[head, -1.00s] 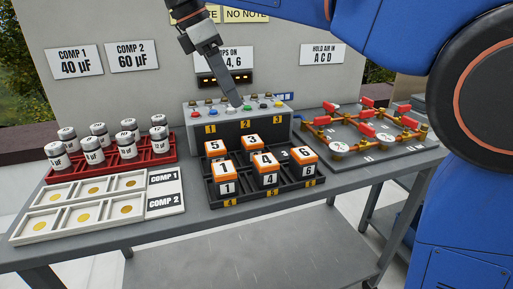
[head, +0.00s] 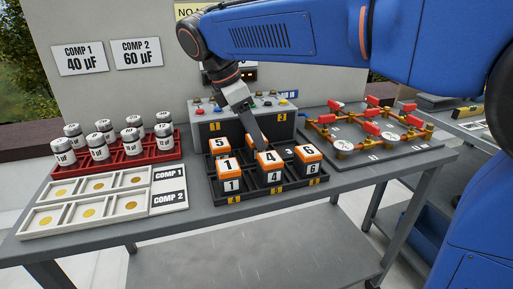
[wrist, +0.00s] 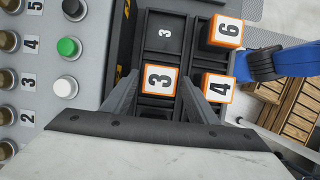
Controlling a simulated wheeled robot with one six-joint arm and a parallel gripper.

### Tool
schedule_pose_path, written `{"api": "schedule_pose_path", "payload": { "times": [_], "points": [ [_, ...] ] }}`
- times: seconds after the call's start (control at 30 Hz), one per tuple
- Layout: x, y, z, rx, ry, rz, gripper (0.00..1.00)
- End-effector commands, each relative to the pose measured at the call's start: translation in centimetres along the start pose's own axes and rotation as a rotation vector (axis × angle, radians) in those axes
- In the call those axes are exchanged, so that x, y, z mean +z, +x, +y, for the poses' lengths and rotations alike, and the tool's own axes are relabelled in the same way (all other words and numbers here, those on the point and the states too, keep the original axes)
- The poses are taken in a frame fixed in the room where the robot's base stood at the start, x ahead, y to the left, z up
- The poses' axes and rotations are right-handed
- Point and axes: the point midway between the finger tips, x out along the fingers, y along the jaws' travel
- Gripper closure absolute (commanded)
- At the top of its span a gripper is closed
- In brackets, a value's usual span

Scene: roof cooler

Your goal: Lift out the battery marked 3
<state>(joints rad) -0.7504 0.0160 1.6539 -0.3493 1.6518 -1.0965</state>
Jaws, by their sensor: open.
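The battery marked 3 (wrist: 158,78), a white block with an orange-edged top, stands in the back middle slot of the black tray (head: 287,183). In the head view that battery (head: 249,140) is mostly hidden behind my gripper (head: 261,141). In the wrist view my gripper (wrist: 159,82) is open, with one finger on each side of battery 3. I cannot tell whether the fingers touch it. Battery 4 (head: 272,169) stands just in front of it, close to my right finger in the wrist view. The back right slot, marked 3 (wrist: 165,33), is empty.
Batteries 1 (head: 229,174), 5 (head: 217,145) and 6 (head: 309,159) stand in the same tray. A grey box with coloured buttons (head: 207,117) is right behind it. A red rack of canisters (head: 135,157) is left, and a pipe board (head: 372,131) is right.

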Motion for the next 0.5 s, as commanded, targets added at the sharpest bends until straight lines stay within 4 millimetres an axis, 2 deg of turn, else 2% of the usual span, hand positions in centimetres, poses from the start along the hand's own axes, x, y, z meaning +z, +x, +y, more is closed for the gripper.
{"api": "schedule_pose_path", "payload": {
  "times": [0.1, 0.2, 0.47, 0.5],
  "points": [
    [0.0, 1.6, 0.0, -0.001, 0.0, -0.001, 0.47],
    [0.0, 2.3, 0.0, -0.001, 0.0, 0.0, 0.47],
    [-0.1, 2.5, 0.0, 0.0, -0.001, 0.0, 0.47],
    [-0.1, 2.5, 0.0, 0.0, -0.001, 0.0, 0.52]
  ]
}}
